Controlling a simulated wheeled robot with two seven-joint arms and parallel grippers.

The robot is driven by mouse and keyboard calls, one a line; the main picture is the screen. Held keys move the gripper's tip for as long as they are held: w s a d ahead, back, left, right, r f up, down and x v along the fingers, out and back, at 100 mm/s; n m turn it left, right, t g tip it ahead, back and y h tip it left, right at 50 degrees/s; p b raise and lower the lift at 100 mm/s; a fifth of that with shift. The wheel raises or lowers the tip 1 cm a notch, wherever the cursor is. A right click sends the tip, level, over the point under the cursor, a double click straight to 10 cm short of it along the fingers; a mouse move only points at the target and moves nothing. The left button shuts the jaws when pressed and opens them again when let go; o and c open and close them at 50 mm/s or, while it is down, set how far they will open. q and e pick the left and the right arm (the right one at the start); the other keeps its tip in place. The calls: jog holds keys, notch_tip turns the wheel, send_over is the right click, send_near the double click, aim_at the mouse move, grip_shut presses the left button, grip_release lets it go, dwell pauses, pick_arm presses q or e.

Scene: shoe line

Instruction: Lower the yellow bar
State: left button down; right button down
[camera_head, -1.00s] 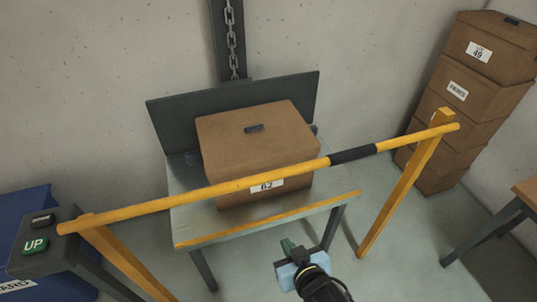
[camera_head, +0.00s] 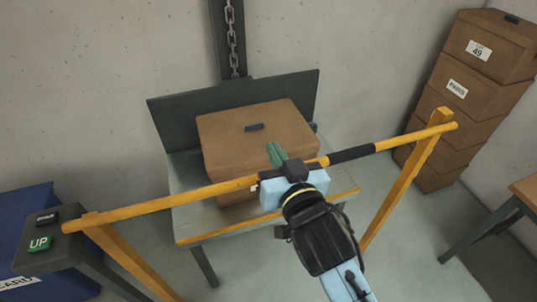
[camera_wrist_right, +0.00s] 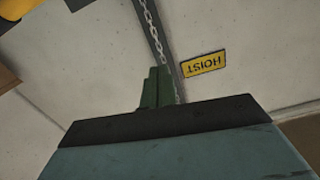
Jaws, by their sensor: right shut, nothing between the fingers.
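The yellow bar (camera_head: 160,203) runs level across the front of the hoist platform, resting on yellow posts at both ends. It has a black grip section (camera_head: 352,154) right of its middle. My right gripper (camera_head: 277,154) is shut and empty; in the head view it overlaps the bar left of the black section and hides part of it. I cannot tell whether it touches the bar. In the right wrist view its green fingers (camera_wrist_right: 158,88) are together, and the bar is not clearly seen there. My left gripper is not in view.
A brown box (camera_head: 230,130) sits on the grey platform (camera_head: 205,222) behind the bar. A button stand with a green UP button (camera_head: 40,244) is at left. Stacked boxes (camera_head: 450,110) stand at right. A chain (camera_head: 232,40) and a HOIST sign (camera_wrist_right: 204,63) are on the wall.

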jog(key=shift+w+a+f, duration=0.25)
jog(key=shift+w+f, duration=0.2)
jog(key=shift+f, duration=0.25)
jog(key=shift+w+a+f, duration=0.2)
jog(key=shift+w+f, duration=0.3)
jog(key=shift+f, duration=0.15)
jog(key=shift+w+a+f, duration=0.25)
jog(key=shift+w+f, duration=0.2)
jog(key=shift+f, duration=0.25)
